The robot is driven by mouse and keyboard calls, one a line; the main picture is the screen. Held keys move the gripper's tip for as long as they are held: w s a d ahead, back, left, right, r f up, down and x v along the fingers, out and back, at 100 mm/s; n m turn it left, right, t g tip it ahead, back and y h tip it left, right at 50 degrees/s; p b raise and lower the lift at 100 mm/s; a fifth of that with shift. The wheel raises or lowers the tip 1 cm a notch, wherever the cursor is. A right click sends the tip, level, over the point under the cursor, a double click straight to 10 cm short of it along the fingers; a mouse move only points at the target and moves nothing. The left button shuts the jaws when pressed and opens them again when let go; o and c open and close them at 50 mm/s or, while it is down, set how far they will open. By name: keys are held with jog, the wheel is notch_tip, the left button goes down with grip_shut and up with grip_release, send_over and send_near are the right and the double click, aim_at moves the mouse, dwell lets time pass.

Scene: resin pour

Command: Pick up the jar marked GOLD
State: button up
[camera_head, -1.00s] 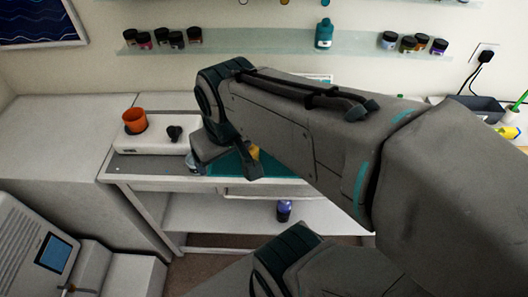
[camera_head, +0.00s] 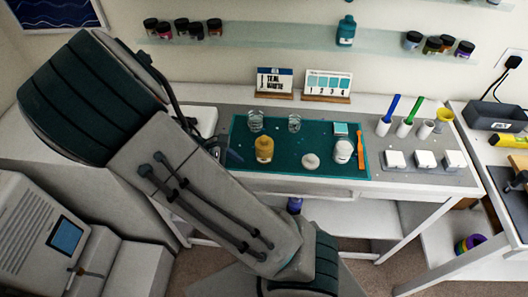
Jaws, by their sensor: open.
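A jar with golden-yellow contents (camera_head: 264,150) stands upright on the teal mat (camera_head: 300,162). No GOLD marking can be read on it. Small dark-lidded jars stand on the wall shelf, one of them with a yellowish-brown body (camera_head: 432,46); their labels are also too small to read. My gripper (camera_head: 229,155) shows only as a dark part beyond my arm, at the left edge of the mat. It is left of the golden jar and apart from it, open, with nothing seen in it. My arm hides most of it.
Clear cups (camera_head: 255,121), a white jar (camera_head: 343,151), a small white pot (camera_head: 310,162) and an orange stick (camera_head: 361,151) share the mat. White blocks (camera_head: 425,160) and upright coloured tools (camera_head: 389,115) stand right. Two cards (camera_head: 327,84) stand behind. The shelf (camera_head: 270,40) overhangs the back.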

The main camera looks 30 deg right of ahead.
aim_at(256, 152)
jog(key=w+n+h, duration=0.1)
jog(key=h, duration=0.1)
jog(key=w+n+t+h, duration=0.1)
jog(key=w+n+h, duration=0.1)
jog(key=w+n+t+h, duration=0.1)
jog(key=n+h, duration=0.1)
jog(key=shift+w+a+r, duration=0.15)
jog(key=shift+w+r, duration=0.05)
jog(key=shift+r, duration=0.05)
jog(key=shift+w+a+r+n+t+h, duration=0.15)
jog(key=shift+w+r+n+t+h, duration=0.2)
jog(key=shift+n+t, duration=0.15)
jog(key=x, duration=0.8)
jog(key=shift+w+d+p, duration=0.1)
jog(key=shift+d+p, duration=0.1)
jog(key=shift+p, duration=0.15)
jog(key=x, duration=0.1)
jog(key=p+x, duration=0.1)
jog(key=x, duration=0.2)
jog(key=shift+s+d+r, duration=0.15)
jog(key=shift+s+d, duration=0.15)
jog(key=shift+d+f, duration=0.25)
jog(key=shift+d, duration=0.15)
jog(key=c, duration=1.3)
